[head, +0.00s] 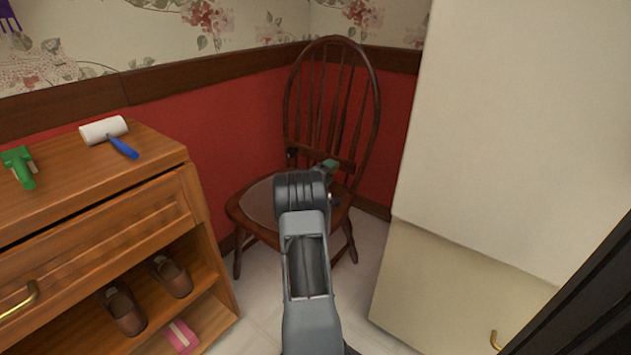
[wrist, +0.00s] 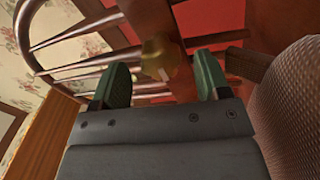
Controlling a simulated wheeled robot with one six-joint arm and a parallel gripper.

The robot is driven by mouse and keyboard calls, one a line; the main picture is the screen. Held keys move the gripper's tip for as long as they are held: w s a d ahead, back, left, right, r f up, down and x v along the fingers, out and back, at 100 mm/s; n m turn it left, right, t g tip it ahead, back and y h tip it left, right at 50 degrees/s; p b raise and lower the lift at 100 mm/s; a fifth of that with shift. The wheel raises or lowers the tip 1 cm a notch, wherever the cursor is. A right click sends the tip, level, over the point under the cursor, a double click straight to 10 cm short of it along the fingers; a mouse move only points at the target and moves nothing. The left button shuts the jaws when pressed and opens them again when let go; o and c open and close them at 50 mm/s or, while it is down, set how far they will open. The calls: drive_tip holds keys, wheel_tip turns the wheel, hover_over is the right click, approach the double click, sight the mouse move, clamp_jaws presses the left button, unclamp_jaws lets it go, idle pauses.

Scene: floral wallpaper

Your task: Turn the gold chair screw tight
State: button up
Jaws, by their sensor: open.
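The wooden chair (head: 330,100) stands in the corner, with a spindle back and a pale seat pad (head: 262,198). The gold chair screw (wrist: 160,58) shows in the wrist view on the chair's wooden back part, just ahead of my fingertips; in the head view I cannot make it out. My gripper (wrist: 160,82) has two green-tipped fingers, spread apart, one on each side of the screw in the picture. I cannot tell whether either finger touches it. In the head view my gripper (head: 328,165) is at the chair's back, above the seat, partly hidden by my arm.
A wooden cabinet (head: 100,210) stands at left, with a lint roller (head: 104,130) and a green clip-like item (head: 19,167) on top and brown shoes (head: 123,310) on its shelf. A cream cabinet (head: 520,130) closes off the right. A narrow strip of floor shows between.

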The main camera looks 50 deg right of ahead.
drive_tip(key=a+p, duration=0.2)
drive_tip(key=a, duration=0.8)
drive_tip(key=shift+a, duration=0.4)
drive_tip(key=shift+r+p, duration=0.1)
drive_tip(key=shift+p, duration=0.2)
